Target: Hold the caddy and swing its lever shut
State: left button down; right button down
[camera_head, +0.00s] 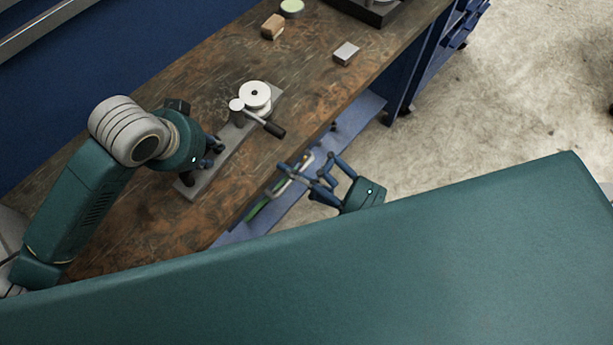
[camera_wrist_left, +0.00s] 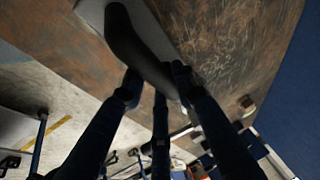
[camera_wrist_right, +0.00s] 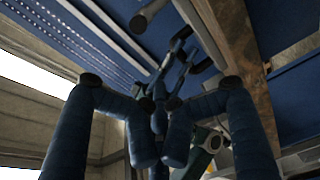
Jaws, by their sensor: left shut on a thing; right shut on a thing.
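The caddy is a flat grey plate (camera_head: 232,150) on the bench, bearing a white round spool (camera_head: 256,96) and a lever with a black handle (camera_head: 273,129) that points toward the bench's front edge. My left gripper (camera_head: 213,146) is at the plate's near-left end. In the left wrist view its fingers are around the caddy's dark grip (camera_wrist_left: 135,45), which stands over the plate. My right gripper (camera_head: 300,172) is off the bench's front edge, apart from the black handle in the picture. In the right wrist view its fingers (camera_wrist_right: 160,140) are curled inward; what they close on cannot be made out.
Farther along the brown bench (camera_head: 180,110) lie a metal block (camera_head: 346,53), a wooden block (camera_head: 272,27) and a green-topped jar (camera_head: 292,8). A dark instrument base (camera_head: 372,10) stands at the back. A lower blue shelf (camera_head: 355,118) is below the front edge. My own arm covers the bottom.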

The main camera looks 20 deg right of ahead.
jog(key=shift+s+d+f, duration=0.1)
jog(key=shift+s+d, duration=0.25)
jog(key=shift+s, duration=0.25)
jog(key=shift+s+d, duration=0.3)
jog(key=shift+s, duration=0.35)
jog(key=shift+s+d+f, duration=0.1)
jog(key=shift+s+d, duration=0.25)
jog(key=shift+s, duration=0.25)
jog(key=c, duration=2.5)
grip_release()
jog(key=shift+s+a+m+t+h, duration=0.85)
jog(key=shift+a+m+t+h, duration=0.15)
jog(key=shift+m+t+h, duration=0.25)
grip_shut()
jog(key=shift+s+a+m+t+h, duration=0.25)
jog(key=shift+a+m+t+h, duration=0.15)
jog(key=shift+m+h, duration=0.4)
jog(key=w, duration=0.3)
jog(key=w+a, duration=0.1)
jog(key=w, duration=0.3)
jog(key=w+a, duration=0.1)
jog(key=w, duration=0.3)
jog(key=shift+a, duration=0.25)
jog(key=shift+w+d+f, duration=0.1)
jog(key=shift+w+d, duration=0.15)
jog(key=shift+d, duration=0.1)
